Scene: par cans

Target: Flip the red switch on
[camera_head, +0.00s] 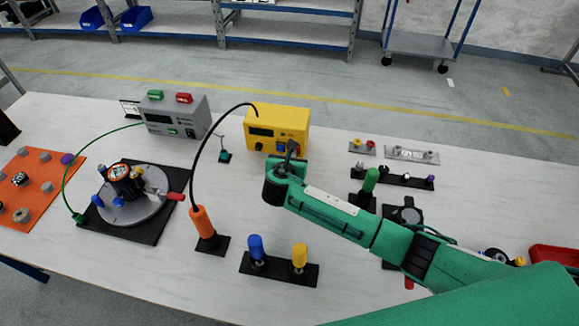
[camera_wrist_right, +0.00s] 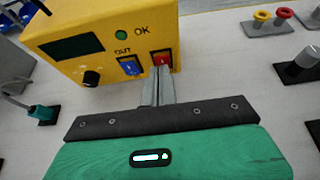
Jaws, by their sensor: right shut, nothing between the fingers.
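The yellow box (camera_head: 264,115) stands near the back of the table, with a dark display, a knob and switches on its front. In the right wrist view, the red switch (camera_wrist_right: 162,57) is at the right end of the box's front, beside a blue switch (camera_wrist_right: 130,67) marked OUT. My right gripper (camera_wrist_right: 160,72) is shut and empty, its fingertips right at the lower part of the red switch; I cannot tell whether they touch. In the head view, the right gripper (camera_head: 291,146) reaches the box's front and hides the red switch. My left gripper is not in view.
A grey box (camera_head: 180,120) with green and red tops stands left of the yellow box. An orange handle (camera_head: 203,222) on a black cable, a round turntable fixture (camera_head: 145,208) and blue and yellow pegs (camera_head: 278,262) stand nearer. Small fixtures (camera_head: 395,177) lie at right.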

